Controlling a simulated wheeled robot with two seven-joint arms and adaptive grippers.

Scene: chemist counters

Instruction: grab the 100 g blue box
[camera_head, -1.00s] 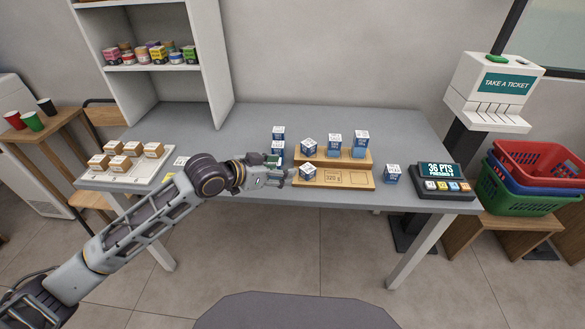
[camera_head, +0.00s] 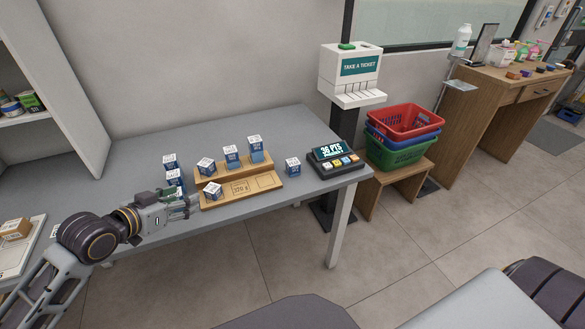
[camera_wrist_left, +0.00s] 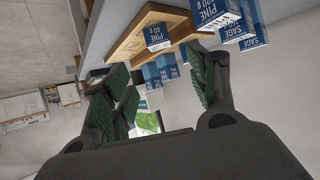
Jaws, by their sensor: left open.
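Several small blue-and-white boxes stand on the grey table (camera_head: 235,133). Three boxes (camera_head: 206,168) (camera_head: 232,157) (camera_head: 255,150) are on the raised back step of a wooden stand. Another box (camera_head: 213,193) sits tilted-looking on its lower front board (camera_head: 242,190). Two boxes (camera_head: 170,162) (camera_head: 175,178) are left of the stand, and one (camera_head: 293,167) is at its right. I cannot tell which box is 100 g. My left gripper (camera_head: 190,203) is open and empty, just left of the front board. My right gripper is not seen.
A points display (camera_head: 334,157) stands at the table's right end. Beyond are a ticket dispenser (camera_head: 352,75) and stacked baskets (camera_head: 405,135). A white tray with cartons (camera_head: 14,230) is at the far left. Bare tabletop lies behind the stand.

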